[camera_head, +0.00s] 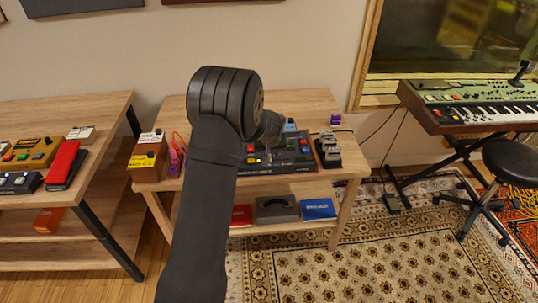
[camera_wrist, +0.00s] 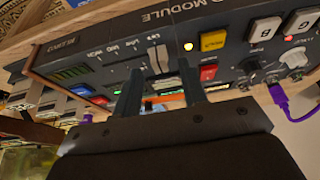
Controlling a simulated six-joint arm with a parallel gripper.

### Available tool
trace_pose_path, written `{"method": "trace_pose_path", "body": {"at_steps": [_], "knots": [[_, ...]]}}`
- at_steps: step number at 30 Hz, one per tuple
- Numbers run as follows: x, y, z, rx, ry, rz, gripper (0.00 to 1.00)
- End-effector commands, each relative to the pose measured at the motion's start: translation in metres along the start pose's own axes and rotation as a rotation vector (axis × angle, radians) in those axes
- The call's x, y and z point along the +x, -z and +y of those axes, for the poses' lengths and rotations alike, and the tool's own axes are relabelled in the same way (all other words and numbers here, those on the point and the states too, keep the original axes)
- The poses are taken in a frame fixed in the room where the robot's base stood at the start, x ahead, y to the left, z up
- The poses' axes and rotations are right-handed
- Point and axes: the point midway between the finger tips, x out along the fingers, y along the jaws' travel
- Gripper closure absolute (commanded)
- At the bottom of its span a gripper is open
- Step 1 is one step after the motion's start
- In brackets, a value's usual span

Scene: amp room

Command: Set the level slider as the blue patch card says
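The dark module (camera_head: 292,165) with coloured buttons lies on the middle wooden table, partly hidden behind my arm. In the wrist view its panel (camera_wrist: 110,62) appears tilted, with printed labels beside a slider track. A pale slider cap (camera_wrist: 158,58) appears between my fingers; its exact setting is too small to read. My gripper (camera_wrist: 160,82) is open, with its two dark fingers apart at the panel, one on each side of the slider area. I cannot tell whether they touch the cap. A small blue item (camera_head: 290,124) stands behind the module; I cannot tell whether it is the patch card, and no writing is readable.
A yellow-topped box (camera_head: 148,158) stands left of the module, and a dark pedal (camera_head: 328,150) stands right. A purple cable (camera_wrist: 281,98) plugs into the panel near the knobs. Red and blue boxes (camera_head: 318,209) lie on the lower shelf. Another table with pedals is at left.

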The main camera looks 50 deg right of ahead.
Motion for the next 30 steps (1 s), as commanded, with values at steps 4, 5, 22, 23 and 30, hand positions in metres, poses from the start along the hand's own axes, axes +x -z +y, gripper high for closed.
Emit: {"method": "trace_pose_path", "body": {"at_steps": [4, 5, 22, 23, 30], "knots": [[0.012, 0.000, 0.000, 0.000, 0.000, -0.001, 0.61], [0.013, 0.000, 0.000, 0.000, 0.000, 0.000, 0.61], [0.016, 0.000, 0.000, 0.000, 0.000, 0.000, 1.00], [0.016, 0.000, 0.000, 0.000, 0.000, 0.000, 1.00], [0.016, 0.000, 0.012, 0.001, -0.001, 0.000, 1.00]]}}
